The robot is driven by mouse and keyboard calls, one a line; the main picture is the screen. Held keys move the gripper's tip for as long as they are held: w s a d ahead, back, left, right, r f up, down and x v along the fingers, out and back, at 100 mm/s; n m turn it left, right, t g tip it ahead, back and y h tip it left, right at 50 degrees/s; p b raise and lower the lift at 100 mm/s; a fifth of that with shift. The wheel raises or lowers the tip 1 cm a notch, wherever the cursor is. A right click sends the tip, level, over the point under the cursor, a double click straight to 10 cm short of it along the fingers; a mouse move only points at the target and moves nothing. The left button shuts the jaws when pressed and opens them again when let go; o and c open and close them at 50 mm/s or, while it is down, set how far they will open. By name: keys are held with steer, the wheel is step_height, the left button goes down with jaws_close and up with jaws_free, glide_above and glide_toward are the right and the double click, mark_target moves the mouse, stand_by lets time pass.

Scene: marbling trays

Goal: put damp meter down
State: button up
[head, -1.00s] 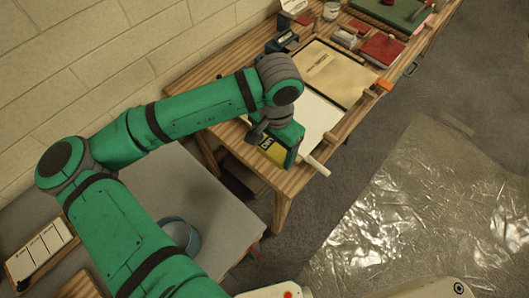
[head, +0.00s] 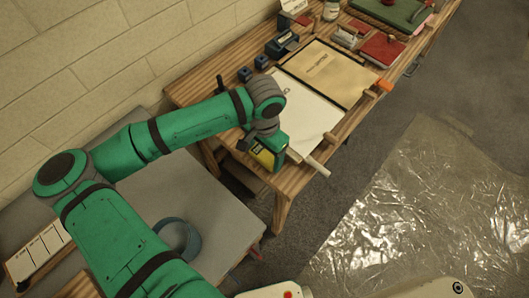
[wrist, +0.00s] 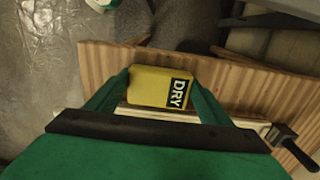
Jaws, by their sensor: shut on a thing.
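The damp meter (wrist: 150,86) is a yellow block with a black DRY label. My gripper (wrist: 160,95) is shut on it, with one green finger on each side, in the wrist view. In the head view my gripper (head: 272,150) is over the near end of the wooden table (head: 190,96), and the yellow meter (head: 261,156) shows beside the green fingers. I cannot tell whether the meter touches the table top. Part of it is hidden by the gripper.
A white sheet (head: 305,112) and a tan board (head: 325,72) lie just beyond the gripper. Small blue blocks (head: 244,74) stand along the wall side. An orange clamp (head: 384,86) sits on the right edge. A grey table (head: 150,195) holds a blue ring (head: 180,240).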

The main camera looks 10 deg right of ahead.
mark_target(264, 154)
steer(key=shift+f, duration=0.1)
steer(key=o, duration=0.9)
steer(key=shift+o, duration=0.2)
step_height(264, 154, up, 12)
stand_by(0.4)
